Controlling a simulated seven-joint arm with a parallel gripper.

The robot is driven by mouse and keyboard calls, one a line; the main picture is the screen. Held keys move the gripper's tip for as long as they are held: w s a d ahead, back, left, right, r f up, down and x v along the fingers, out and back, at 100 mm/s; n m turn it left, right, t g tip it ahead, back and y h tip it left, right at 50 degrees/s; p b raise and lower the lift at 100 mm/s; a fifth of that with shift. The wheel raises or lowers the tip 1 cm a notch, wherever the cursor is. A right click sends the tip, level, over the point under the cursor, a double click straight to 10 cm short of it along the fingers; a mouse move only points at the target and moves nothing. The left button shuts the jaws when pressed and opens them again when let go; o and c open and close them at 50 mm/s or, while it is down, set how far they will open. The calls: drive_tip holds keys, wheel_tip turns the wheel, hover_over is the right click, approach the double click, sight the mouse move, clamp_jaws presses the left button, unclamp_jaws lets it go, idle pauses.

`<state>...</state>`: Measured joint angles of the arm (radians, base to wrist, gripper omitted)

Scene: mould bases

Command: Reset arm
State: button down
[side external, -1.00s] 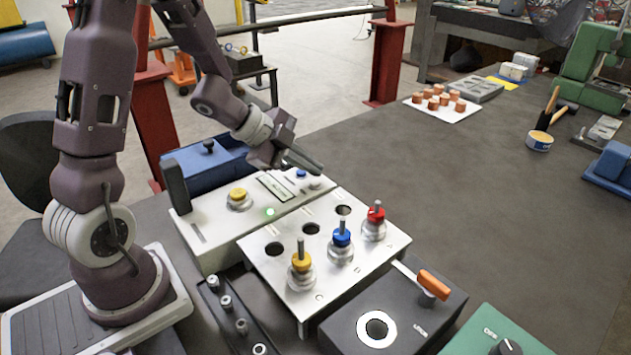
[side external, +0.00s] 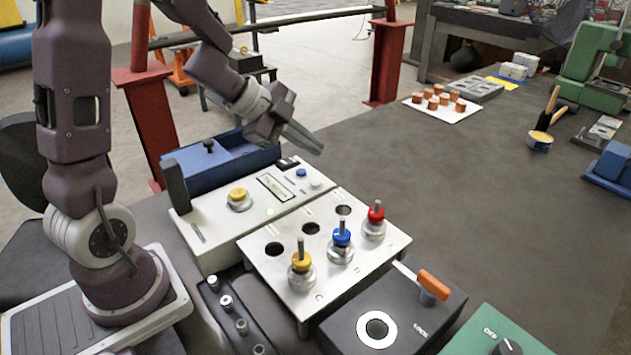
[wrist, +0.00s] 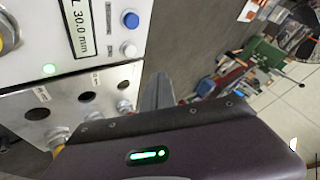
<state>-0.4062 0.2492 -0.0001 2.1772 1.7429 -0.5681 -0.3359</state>
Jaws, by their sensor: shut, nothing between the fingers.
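My gripper (side external: 316,146) is shut and empty in the side external view. It is raised above the far right end of the white control box (side external: 196,230), clear of it. In the wrist view my shut fingers (wrist: 158,88) show beside the box's buttons. The silver plate (side external: 262,262) in front holds a yellow-topped (side external: 301,262), a blue-topped (side external: 342,238) and a red-topped mould base (side external: 376,213) in its near row. Its far-row holes look empty. The box carries a yellow-topped piece (side external: 238,195) and a display (wrist: 80,25) reading 30.0 mm.
A blue bin (side external: 230,165) stands behind the control box. A black lock block (side external: 400,333) with an orange handle (side external: 433,284) and a green box (side external: 480,340) stand in front. A white tray (side external: 420,104) of copper cylinders lies at the back.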

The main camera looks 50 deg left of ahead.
idle(0.4)
drive_tip(key=s+a+r+n+t+y, duration=0.25)
drive_tip(key=s+r+n+y, duration=0.35)
drive_tip(key=r+n+y, duration=0.45)
drive_tip(key=s+d+f+n+g+h, duration=0.1)
drive_tip(key=s+d+g+h, duration=0.1)
drive_tip(key=s+d, duration=0.3)
drive_tip(key=s+d+f+n+g+h, duration=0.1)
drive_tip(key=s+d, duration=0.5)
drive_tip(key=s, duration=0.7)
drive_tip(key=n+g+h, duration=0.1)
drive_tip(key=g+h, duration=0.1)
drive_tip(key=h, duration=0.1)
drive_tip(key=shift+f+h, duration=0.25)
drive_tip(key=shift+h, duration=0.1)
